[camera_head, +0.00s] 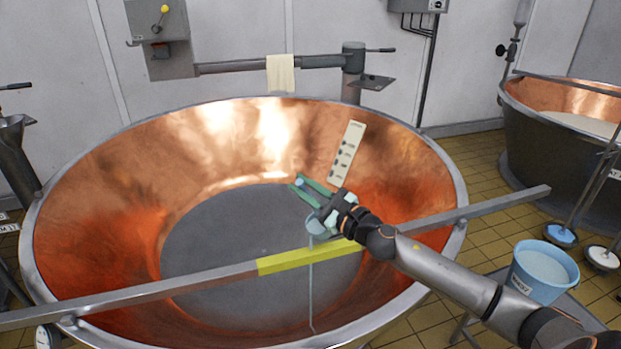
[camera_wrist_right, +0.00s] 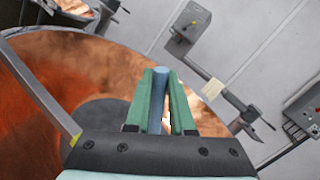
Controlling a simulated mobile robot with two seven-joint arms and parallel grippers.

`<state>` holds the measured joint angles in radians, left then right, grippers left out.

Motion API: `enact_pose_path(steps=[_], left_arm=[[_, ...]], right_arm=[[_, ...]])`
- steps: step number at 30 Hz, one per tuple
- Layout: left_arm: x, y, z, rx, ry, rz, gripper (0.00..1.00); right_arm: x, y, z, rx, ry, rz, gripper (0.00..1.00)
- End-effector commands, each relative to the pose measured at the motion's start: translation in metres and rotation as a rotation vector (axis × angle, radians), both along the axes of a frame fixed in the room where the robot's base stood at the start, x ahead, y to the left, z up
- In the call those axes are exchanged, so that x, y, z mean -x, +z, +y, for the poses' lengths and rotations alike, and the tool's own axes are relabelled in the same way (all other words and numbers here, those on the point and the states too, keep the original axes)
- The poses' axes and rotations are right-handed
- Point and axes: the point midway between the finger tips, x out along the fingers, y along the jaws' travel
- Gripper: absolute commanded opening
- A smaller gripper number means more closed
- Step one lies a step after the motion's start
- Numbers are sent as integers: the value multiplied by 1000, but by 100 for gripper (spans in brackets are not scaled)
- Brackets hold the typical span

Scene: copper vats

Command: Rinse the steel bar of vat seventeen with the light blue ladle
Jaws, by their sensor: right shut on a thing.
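The large copper vat (camera_head: 90,190) fills the middle of the head view. A steel bar (camera_head: 170,287) with a yellow middle section (camera_head: 300,258) lies across its rim; part shows in the wrist view (camera_wrist_right: 40,92). My right gripper (camera_head: 306,188) is over the vat, beyond the bar, its green fingers shut on the blue handle (camera_wrist_right: 160,85) of the light blue ladle. The ladle's bowl (camera_head: 318,224) hangs just beyond the yellow section. A thin pale line runs down from it across the bar; I cannot tell whether it is water. My left gripper is out of view.
A light blue bucket (camera_head: 541,270) of pale liquid stands at the right. A white gauge strip (camera_head: 347,152) is on the vat's inner wall. A pipe (camera_head: 235,67) with a cloth (camera_head: 280,74) runs behind. Another copper vat (camera_head: 560,140) is at the far right.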

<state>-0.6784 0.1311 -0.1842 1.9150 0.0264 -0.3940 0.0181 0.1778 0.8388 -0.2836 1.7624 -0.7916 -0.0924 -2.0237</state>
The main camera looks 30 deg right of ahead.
Motion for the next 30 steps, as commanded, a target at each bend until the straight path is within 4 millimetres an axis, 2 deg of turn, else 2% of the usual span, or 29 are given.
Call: enact_pose_path(steps=[1,9,30], left_arm=[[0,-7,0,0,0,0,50],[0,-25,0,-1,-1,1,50],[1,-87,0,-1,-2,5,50]], right_arm=[[2,-6,5,18,1,-10,0],[13,-24,31,127,2,-56,0],[37,-83,86,413,0,-181,0]])
